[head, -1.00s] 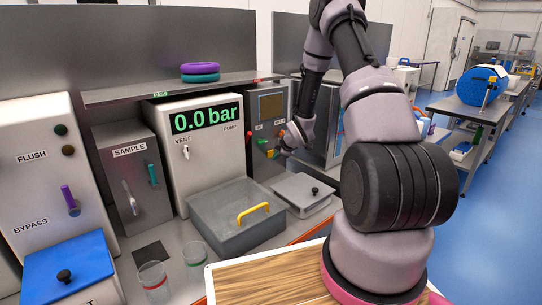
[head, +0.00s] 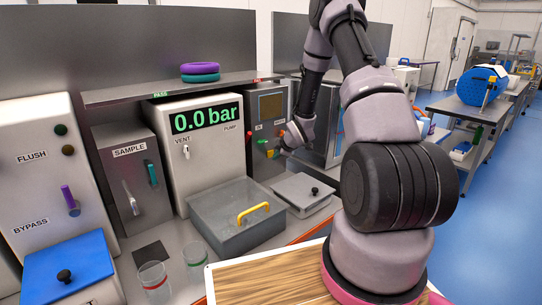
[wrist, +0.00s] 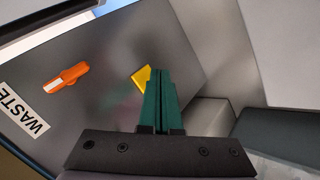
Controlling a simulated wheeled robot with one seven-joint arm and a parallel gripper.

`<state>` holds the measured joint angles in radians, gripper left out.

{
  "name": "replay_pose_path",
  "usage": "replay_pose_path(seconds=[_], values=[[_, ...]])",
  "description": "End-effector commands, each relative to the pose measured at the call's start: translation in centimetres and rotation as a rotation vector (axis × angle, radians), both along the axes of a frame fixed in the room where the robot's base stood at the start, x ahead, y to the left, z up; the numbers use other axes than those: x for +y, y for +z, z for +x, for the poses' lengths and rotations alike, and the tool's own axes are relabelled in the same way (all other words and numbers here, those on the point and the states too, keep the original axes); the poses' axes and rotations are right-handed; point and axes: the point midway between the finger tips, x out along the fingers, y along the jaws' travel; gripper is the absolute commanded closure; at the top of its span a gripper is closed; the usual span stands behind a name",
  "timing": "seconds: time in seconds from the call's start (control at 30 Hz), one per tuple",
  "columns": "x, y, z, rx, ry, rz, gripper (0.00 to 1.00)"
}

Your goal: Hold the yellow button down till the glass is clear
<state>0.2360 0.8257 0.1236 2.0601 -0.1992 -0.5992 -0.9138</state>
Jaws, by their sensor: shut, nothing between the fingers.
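The yellow button (wrist: 142,78) shows in the wrist view as a yellow wedge on a grey panel, partly hidden by my fingertips. My gripper (wrist: 162,72) has its green fingers shut together with nothing between them. Its tips overlap the button's right edge; I cannot tell whether they press it. In the head view my gripper (head: 274,153) is at the front of a grey cabinet (head: 267,176), mostly hidden by my wrist. Two clear glasses, one with a red band (head: 153,281) and one with a green band (head: 196,257), stand on the bench.
An orange handle (wrist: 66,77) and a WASTE label (wrist: 22,112) are left of the button. The pressure display (head: 208,118) reads 0.0 bar.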

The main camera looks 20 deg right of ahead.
Motion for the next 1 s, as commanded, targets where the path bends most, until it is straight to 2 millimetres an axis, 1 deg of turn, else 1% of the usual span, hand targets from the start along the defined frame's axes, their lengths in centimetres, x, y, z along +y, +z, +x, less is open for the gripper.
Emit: replay_pose_path(seconds=[0.3,0.6,1.0], values=[[0.02,0.00,0.04,0.000,0.000,0.000,1.00],[0.31,0.02,0.79,0.000,0.000,0.000,1.00],[0.35,0.02,0.84,0.000,0.000,0.000,1.00]])
